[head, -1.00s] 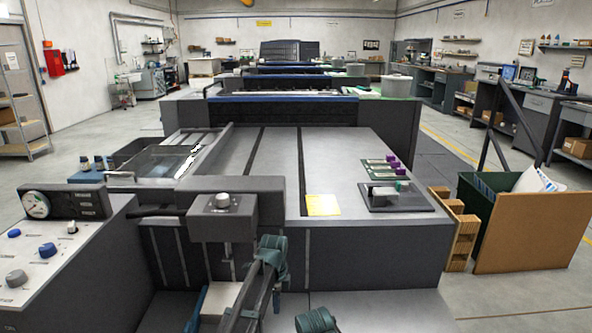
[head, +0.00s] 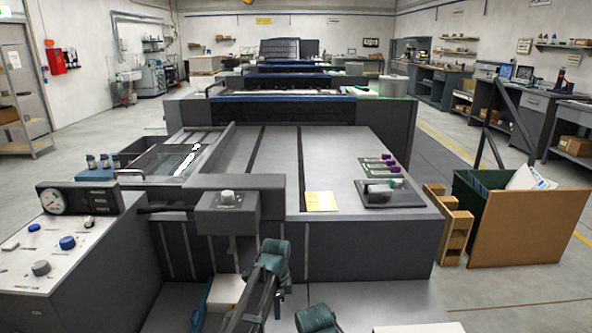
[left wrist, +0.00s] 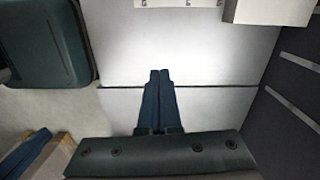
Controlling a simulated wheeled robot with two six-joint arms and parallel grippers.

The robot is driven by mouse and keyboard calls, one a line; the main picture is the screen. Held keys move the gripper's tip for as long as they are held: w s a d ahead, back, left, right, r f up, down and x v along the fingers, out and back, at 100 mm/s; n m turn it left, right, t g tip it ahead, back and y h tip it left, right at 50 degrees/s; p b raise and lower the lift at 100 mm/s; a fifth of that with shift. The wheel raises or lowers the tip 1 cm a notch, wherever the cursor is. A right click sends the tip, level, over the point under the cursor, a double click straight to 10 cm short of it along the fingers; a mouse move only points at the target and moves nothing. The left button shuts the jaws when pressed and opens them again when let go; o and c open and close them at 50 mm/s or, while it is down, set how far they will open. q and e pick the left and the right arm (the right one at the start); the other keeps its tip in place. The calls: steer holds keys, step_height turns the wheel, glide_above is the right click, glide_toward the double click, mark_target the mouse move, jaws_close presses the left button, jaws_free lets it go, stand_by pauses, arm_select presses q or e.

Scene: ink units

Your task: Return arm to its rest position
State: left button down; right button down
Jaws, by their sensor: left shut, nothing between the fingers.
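My left gripper's blue fingers (left wrist: 160,100) are shut with nothing between them in the left wrist view. They lie over a pale grey surface with a dark seam; I cannot tell how far above it. In the head view, dark and teal links of my arm (head: 274,262) show at the bottom middle, in front of the press; the fingertips cannot be made out there. My right gripper is not in view.
The large grey press (head: 345,160) fills the middle. A yellow note (head: 321,201) and a dark tray (head: 392,197) lie on its top. A control console (head: 60,258) stands left. A wooden pallet (head: 455,226) and an open bin (head: 530,228) stand right, on open floor.

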arm_select(q)
steer(key=s+r+n+y+p, duration=0.1)
steer(key=s+r+n+p, duration=1.2)
steer(key=s+r+p, duration=0.7)
steer(key=shift+s+a+r, duration=0.25)
steer(key=shift+s+r, duration=0.2)
steer(key=shift+s, duration=0.5)
steer(key=shift+a, duration=0.1)
